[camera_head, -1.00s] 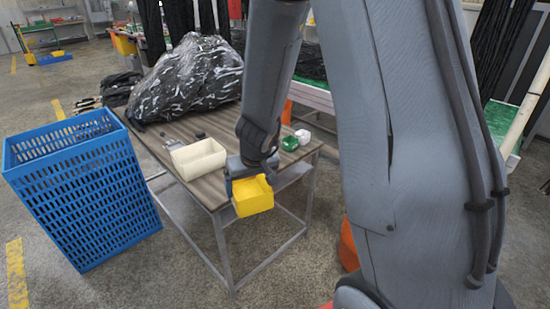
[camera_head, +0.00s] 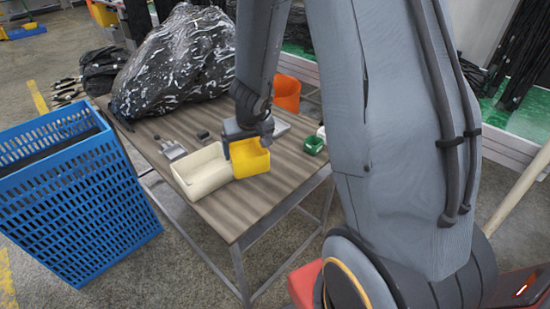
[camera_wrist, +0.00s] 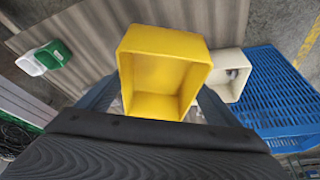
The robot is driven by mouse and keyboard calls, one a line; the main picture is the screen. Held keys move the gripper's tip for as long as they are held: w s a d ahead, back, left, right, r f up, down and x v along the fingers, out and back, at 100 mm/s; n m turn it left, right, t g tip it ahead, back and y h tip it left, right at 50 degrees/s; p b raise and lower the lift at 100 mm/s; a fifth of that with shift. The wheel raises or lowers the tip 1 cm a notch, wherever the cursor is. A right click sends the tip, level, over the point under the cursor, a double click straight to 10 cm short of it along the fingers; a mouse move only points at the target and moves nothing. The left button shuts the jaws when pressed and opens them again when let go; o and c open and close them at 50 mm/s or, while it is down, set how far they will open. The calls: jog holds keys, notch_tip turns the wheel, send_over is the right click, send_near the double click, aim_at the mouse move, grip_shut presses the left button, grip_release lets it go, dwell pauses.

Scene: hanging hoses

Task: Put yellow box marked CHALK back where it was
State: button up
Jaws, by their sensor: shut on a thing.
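The yellow box (camera_head: 248,160) is an open-topped bin, and no CHALK marking is readable on it. In the wrist view the yellow box (camera_wrist: 165,70) fills the middle, open and empty inside, between the fingers (camera_wrist: 155,105). The cream bin (camera_wrist: 229,75) shows just to its right there.
A green container (camera_head: 313,145) and a white one (camera_head: 321,132) stand at the table's right edge. A black wrapped bundle (camera_head: 180,60) covers the back. Small grey items (camera_head: 172,149) lie behind the cream bin. A tall blue crate (camera_head: 80,200) stands left. The table's front is clear.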

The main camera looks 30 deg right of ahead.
jog(key=w+d+f+m+h+p, duration=0.1)
jog(key=w+d+m+h+p, duration=0.2)
jog(key=d, duration=1.1)
jog(key=shift+m+y, duration=0.5)
jog(key=shift+y, duration=0.2)
notch_tip(320, 180, down, 10)
jog(key=b, duration=1.1)
jog(key=shift+w+a+f+b, duration=0.15)
jog(key=shift+f+b, duration=0.1)
jog(key=shift+b, duration=0.15)
jog(key=shift+f, duration=0.15)
jog(key=o, duration=1)
